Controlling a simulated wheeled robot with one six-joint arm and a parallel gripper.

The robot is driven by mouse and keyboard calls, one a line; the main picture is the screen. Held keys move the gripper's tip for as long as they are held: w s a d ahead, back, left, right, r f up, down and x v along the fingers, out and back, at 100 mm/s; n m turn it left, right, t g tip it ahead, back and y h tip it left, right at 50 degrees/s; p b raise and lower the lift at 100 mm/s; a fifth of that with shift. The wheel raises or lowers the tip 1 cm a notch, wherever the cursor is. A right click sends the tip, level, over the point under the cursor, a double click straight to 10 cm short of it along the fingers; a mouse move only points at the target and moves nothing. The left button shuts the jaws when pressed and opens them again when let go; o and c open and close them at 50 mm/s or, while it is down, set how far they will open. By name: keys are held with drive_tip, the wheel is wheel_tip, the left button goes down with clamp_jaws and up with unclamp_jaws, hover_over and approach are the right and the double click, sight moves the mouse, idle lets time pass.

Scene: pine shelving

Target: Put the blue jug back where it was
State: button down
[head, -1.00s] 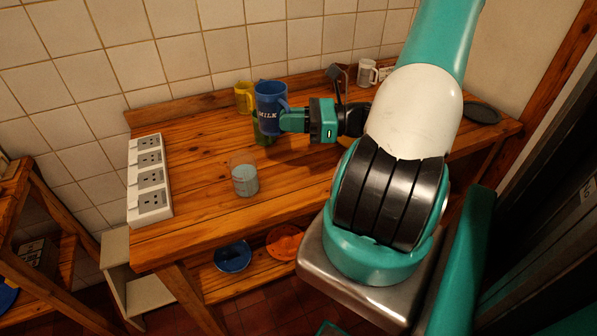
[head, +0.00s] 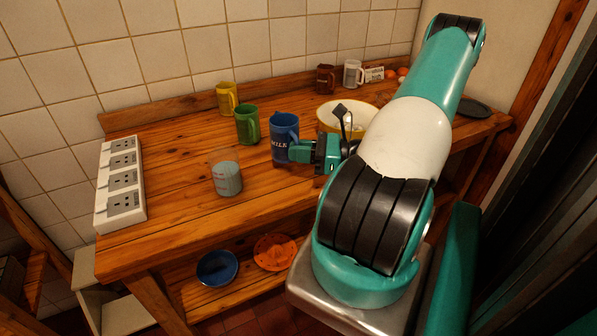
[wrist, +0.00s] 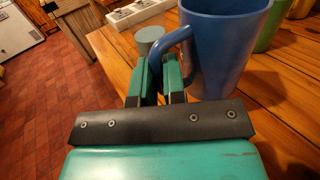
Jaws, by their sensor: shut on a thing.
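The blue jug (head: 284,134), lettered MILK, is upright on or just above the wooden bench, to the right of a green mug (head: 247,125). My gripper (head: 295,150) is shut on its handle from the right. In the wrist view, the fingers (wrist: 160,78) close around the handle of the blue jug (wrist: 226,50), whose body stands just right of them. Whether its base touches the wood is hard to tell.
A yellow mug (head: 227,98) stands behind the green one. A glass beaker (head: 227,178) is front left. A pale bowl (head: 342,109) is right of the jug, partly behind my arm. A socket strip (head: 121,182) lies along the left edge. Bare wood lies between beaker and jug.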

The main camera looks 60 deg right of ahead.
drive_tip(key=shift+f, duration=2.3)
drive_tip(key=shift+f, duration=0.15)
drive_tip(key=c, duration=1.2)
unclamp_jaws()
drive_tip(key=b+v, duration=0.2)
drive_tip(key=v, duration=1)
